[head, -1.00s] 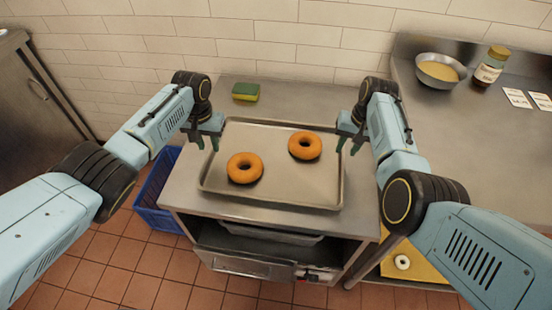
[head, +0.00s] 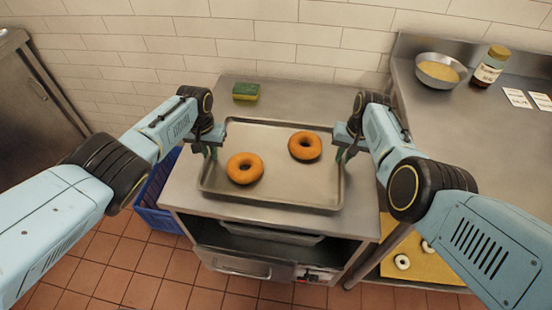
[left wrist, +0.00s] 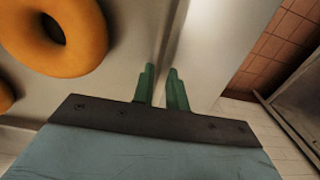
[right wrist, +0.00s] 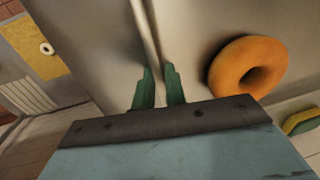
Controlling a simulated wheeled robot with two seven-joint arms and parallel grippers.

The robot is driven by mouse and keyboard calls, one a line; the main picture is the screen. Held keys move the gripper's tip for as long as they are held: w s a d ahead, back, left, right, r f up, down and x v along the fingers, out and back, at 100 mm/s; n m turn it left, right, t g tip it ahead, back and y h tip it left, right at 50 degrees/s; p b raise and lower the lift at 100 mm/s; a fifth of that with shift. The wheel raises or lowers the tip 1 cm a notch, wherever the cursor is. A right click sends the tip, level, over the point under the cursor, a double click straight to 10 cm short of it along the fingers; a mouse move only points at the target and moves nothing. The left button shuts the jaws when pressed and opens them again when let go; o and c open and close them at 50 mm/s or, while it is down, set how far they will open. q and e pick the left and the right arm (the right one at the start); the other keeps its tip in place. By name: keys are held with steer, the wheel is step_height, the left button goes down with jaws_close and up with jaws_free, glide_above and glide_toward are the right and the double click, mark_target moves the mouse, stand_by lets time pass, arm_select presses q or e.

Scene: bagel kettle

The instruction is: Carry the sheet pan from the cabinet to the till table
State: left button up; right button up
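The grey sheet pan (head: 285,195) lies flat on the steel cabinet top (head: 190,195), with two orange-brown bagels, one front left (head: 244,168) and one back right (head: 305,145). My left gripper (head: 210,153) is at the pan's left rim; in the left wrist view its green fingers (left wrist: 161,88) stand close on either side of the rim. My right gripper (head: 344,154) is at the right rim; in the right wrist view its fingers (right wrist: 159,88) stand close around that rim. Both look shut on the pan. The finger contact is partly hidden.
A green and yellow sponge (head: 246,91) lies behind the pan. At right, a steel table (head: 470,140) holds a bowl (head: 440,70), a jar (head: 490,66) and cards. A yellow board (head: 425,262) with pale rings is below. A blue crate (head: 157,215) stands left of the cabinet.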

arm_select(q)
steer(key=shift+d, duration=0.25)
jaws_close()
arm_select(e)
steer(key=shift+a, duration=0.2)
jaws_close()
arm_select(q)
steer(key=shift+d, duration=0.1)
arm_select(e)
steer(key=shift+a, duration=0.1)
